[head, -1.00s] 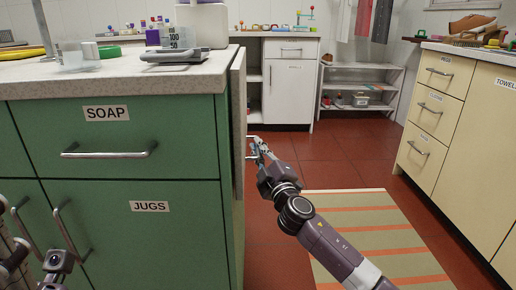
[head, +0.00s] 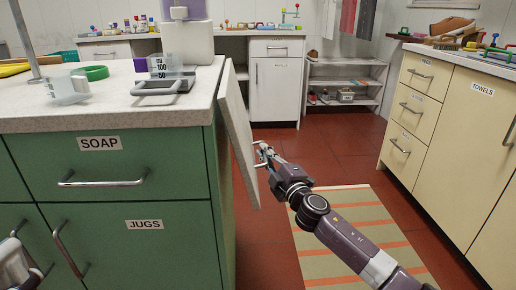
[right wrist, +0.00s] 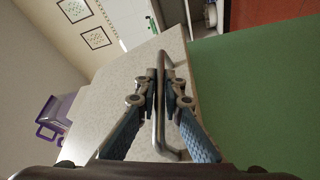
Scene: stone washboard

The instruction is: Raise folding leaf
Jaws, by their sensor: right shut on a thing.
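The folding leaf (head: 237,130) is a pale speckled panel hinged at the right edge of the green cabinet's worktop (head: 110,118). It hangs tilted, its lower end swung out from the cabinet side. My right gripper (head: 263,158) is at the leaf's outer face, shut on its metal handle. In the right wrist view the gripper's fingers (right wrist: 165,88) close around the bar handle (right wrist: 160,128), with the speckled leaf (right wrist: 115,75) behind. Part of my left arm's end (head: 18,262) shows at the lower left edge; its fingers cannot be made out.
A striped mat (head: 335,215) lies on the red floor. Cream drawers (head: 410,110) stand at right, with open floor between.

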